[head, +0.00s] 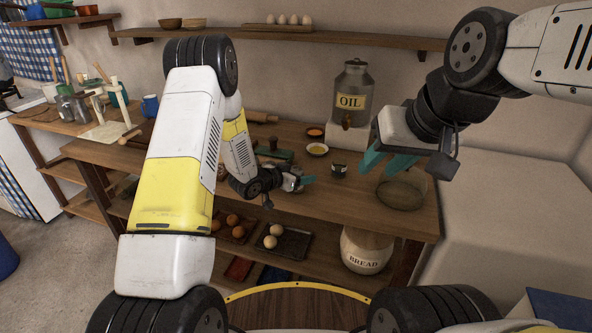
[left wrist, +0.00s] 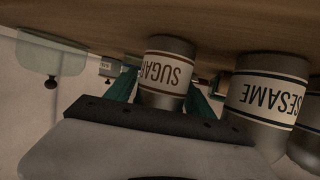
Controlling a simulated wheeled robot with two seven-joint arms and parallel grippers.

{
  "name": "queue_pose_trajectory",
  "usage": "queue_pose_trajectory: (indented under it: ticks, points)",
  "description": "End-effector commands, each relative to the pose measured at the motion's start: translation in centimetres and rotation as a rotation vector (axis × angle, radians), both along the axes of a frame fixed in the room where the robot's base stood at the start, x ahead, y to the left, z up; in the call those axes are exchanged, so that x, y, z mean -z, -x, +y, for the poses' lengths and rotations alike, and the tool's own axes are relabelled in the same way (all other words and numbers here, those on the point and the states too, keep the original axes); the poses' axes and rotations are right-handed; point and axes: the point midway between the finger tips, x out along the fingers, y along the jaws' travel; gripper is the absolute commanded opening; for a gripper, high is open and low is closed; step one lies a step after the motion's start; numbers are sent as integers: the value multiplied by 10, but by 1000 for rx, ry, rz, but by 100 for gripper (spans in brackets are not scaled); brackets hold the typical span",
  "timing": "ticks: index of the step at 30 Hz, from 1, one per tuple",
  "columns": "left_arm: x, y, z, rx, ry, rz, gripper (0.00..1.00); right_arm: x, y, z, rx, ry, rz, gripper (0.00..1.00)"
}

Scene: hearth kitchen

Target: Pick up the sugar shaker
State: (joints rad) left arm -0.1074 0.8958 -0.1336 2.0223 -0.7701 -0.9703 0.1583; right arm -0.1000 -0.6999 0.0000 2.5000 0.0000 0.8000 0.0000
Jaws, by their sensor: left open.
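The sugar shaker (left wrist: 165,72) is a grey metal cylinder with a white SUGAR label, seen upside down in the left wrist view. It stands between the two teal fingers of my left gripper (left wrist: 162,96), which are open; I cannot tell if they touch it. In the head view my left gripper (head: 303,182) is low over the wooden counter (head: 350,205), pointing right. A small dark jar with a pale label (head: 338,170) stands just right of it; its lettering is too small to read. My right gripper (head: 395,160) is open and empty, raised above the counter's right end.
A SESAME shaker (left wrist: 267,98) stands close beside the sugar shaker, with another metal can (left wrist: 308,145) past it. A yellow-filled bowl (head: 317,149), the OIL canister (head: 352,92) and a shallow bowl (head: 402,193) are nearby. My left arm hides part of the counter.

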Motion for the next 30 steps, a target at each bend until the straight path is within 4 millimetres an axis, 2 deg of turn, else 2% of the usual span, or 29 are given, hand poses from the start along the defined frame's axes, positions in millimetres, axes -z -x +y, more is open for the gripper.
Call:
queue_pose_trajectory:
  ticks: [4, 12, 13, 23, 30]
  points:
    - [0, 0, 0, 0, 0, 0, 62, 0, 0, 0, 0, 0, 0, 36]
    - [0, 0, 1, 0, -1, 1, 9, 0, 0, 0, 0, 0, 0, 36]
    - [0, 0, 0, 0, 0, 0, 5, 0, 0, 0, 0, 0, 0, 36]
    - [-4, 0, 0, 0, 0, 0, 5, 0, 0, 0, 0, 0, 0, 36]
    - [-31, 0, 1, 0, 0, -4, 5, 0, 0, 0, 0, 0, 0, 36]
